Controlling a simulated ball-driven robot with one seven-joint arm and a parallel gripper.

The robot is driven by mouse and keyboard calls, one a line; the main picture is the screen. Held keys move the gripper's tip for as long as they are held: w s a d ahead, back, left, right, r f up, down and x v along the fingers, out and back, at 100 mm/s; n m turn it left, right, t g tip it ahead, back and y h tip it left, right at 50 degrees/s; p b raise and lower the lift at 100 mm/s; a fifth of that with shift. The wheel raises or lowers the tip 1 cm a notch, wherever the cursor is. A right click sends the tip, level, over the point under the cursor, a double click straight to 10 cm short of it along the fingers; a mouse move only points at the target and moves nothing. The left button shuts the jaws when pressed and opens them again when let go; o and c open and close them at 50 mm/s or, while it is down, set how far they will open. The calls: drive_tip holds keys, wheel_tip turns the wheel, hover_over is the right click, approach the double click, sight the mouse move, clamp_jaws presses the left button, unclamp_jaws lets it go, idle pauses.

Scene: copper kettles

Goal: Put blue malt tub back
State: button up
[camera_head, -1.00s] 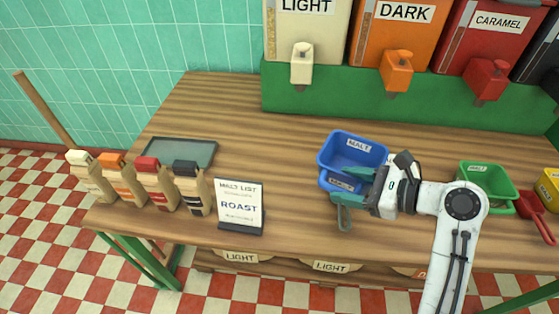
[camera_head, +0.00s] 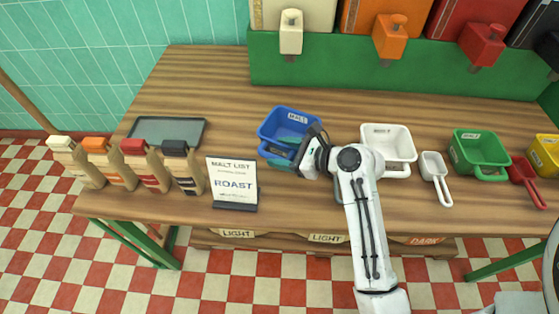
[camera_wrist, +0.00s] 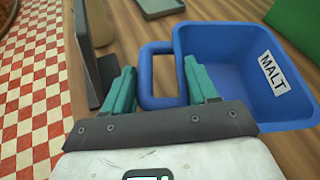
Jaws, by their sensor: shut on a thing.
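The blue malt tub (camera_head: 279,125) is upright over the wooden counter, right of the sign. A white MALT label is on its side. I cannot tell whether it touches the counter. In the wrist view, the tub (camera_wrist: 245,90) fills the upper right, its looped handle (camera_wrist: 150,75) toward my gripper. My gripper (camera_head: 287,155) is at the tub's near right side, shut on its handle. Its teal fingers (camera_wrist: 158,66) stand either side of the handle, the right one against the tub wall. My gripper hides part of the tub in the head view.
A white tub (camera_head: 388,130), white scoop (camera_head: 434,165), green tub (camera_head: 478,143) and red scoop (camera_head: 525,172) stand to the right. The roast sign (camera_head: 232,180), several malt bags (camera_head: 145,165) and a dark tray (camera_head: 168,130) are left. Clear counter lies behind the blue tub.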

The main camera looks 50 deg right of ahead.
drive_tip(key=shift+w+a+f, duration=0.1)
drive_tip(key=shift+w+f, duration=0.15)
drive_tip(key=shift+f, duration=0.8)
drive_tip(key=shift+w+f, duration=0.2)
drive_tip(key=shift+f, duration=0.85)
drive_tip(key=shift+f, duration=0.1)
drive_tip(key=o, duration=1.6)
drive_tip(key=shift+c, duration=0.2)
drive_tip(key=shift+s+r, duration=0.2)
drive_tip(key=v, duration=1.1)
drive_tip(key=shift+s, duration=0.3)
